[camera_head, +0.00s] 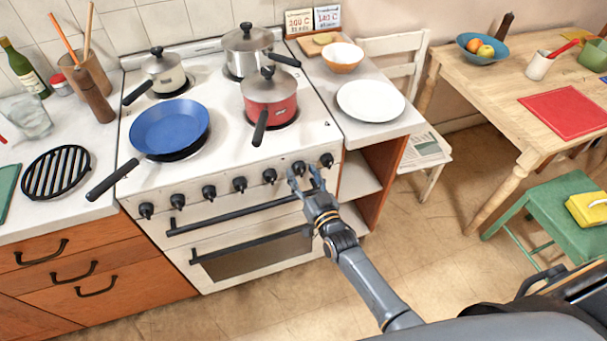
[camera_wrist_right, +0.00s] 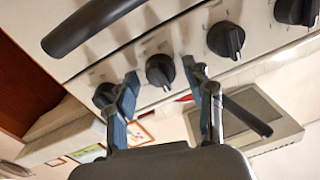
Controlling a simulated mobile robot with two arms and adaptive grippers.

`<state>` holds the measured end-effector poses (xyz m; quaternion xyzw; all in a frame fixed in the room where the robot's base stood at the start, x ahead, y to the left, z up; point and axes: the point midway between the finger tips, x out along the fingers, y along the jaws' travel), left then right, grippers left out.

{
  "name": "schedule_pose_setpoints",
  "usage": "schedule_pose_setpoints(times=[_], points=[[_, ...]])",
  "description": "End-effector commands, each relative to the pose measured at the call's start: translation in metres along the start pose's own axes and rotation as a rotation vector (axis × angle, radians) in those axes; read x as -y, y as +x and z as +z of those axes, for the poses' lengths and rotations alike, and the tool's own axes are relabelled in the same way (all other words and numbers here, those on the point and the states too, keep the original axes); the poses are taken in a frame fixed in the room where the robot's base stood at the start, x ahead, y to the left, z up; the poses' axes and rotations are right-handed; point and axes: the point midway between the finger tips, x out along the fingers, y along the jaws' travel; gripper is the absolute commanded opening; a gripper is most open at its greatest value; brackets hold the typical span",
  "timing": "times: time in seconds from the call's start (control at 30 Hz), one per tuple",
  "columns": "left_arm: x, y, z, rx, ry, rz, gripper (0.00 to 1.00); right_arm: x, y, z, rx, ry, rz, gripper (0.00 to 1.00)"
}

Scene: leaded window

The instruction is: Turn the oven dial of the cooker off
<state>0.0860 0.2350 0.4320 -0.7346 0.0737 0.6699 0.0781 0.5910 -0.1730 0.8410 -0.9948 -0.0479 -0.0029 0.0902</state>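The white cooker (camera_head: 225,150) has a row of black dials along its front panel. My right gripper (camera_head: 304,173) is at the right part of this row, in front of the second dial from the right (camera_head: 298,168). In the right wrist view this dial (camera_wrist_right: 160,70) lies between the two open fingers, with space visible on both sides. The rightmost dial (camera_head: 326,160) is just beside the gripper; in the wrist view it (camera_wrist_right: 103,95) is close to one finger. I cannot tell which dial is the oven's or read the markings. My left gripper is not in view.
An oven handle bar (camera_head: 235,214) runs just below the dials. A blue pan (camera_head: 169,127), a red pot (camera_head: 269,92) and two steel pots stand on top. A plate (camera_head: 370,100) lies on the counter at right. The floor in front is clear.

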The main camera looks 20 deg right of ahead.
Motion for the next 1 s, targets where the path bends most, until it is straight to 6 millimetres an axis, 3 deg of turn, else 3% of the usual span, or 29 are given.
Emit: schedule_pose_setpoints(times=[0.37, 0.8, 1.0], points=[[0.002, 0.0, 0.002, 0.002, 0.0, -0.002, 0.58, 0.0, -0.005, -0.002, -0.005, 0.001, 0.0, 0.57], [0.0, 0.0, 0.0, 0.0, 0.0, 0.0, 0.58, 0.0, -0.091, 0.0, -0.001, 0.001, 0.0, 0.57], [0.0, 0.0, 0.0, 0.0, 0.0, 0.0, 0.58, 0.0, -0.114, -0.001, -0.002, 0.0, 0.0, 0.57]])
